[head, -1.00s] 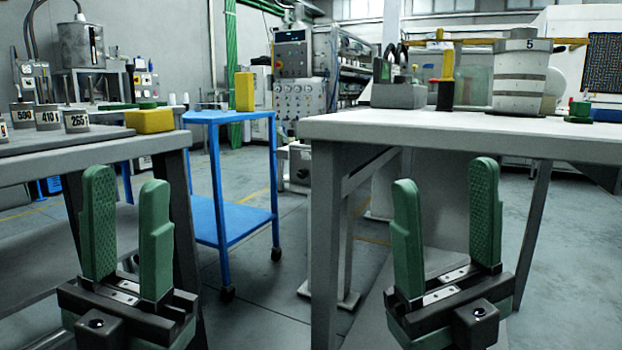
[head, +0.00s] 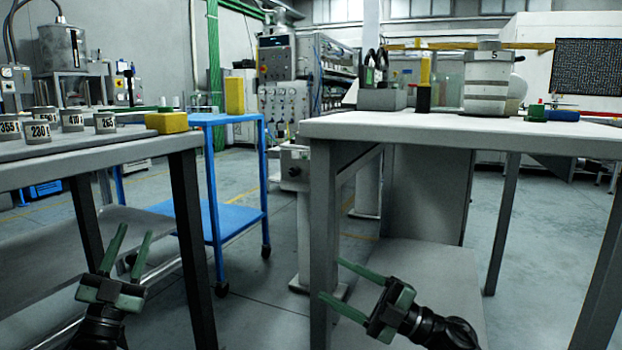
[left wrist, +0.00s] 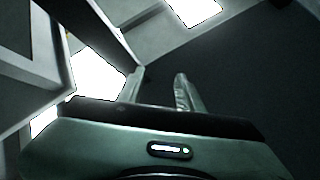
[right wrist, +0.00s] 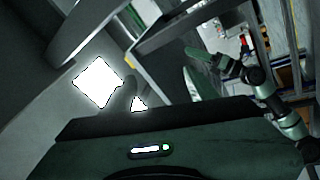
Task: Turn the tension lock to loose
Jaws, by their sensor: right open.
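I cannot pick out a tension lock for certain in any view. On the right-hand table (head: 400,128) in the head view stands a pale round stack marked 5 (head: 486,82). A small green piece (head: 536,112) and a blue piece (head: 562,116) lie to its right. My left gripper (head: 134,231) is open and empty, low beside the left-hand table. My right gripper (head: 330,279) is open and empty, below the right table's top and pointing left. Both grippers are apart from everything on the tables.
The left-hand table (head: 80,150) carries several numbered grey cans and a yellow block (head: 166,122). A blue cart (head: 216,118) with a yellow block (head: 234,95) stands between the tables. A grey holder (head: 382,99) and a yellow-and-black post (head: 425,85) stand on the right table. Floor shows between the tables.

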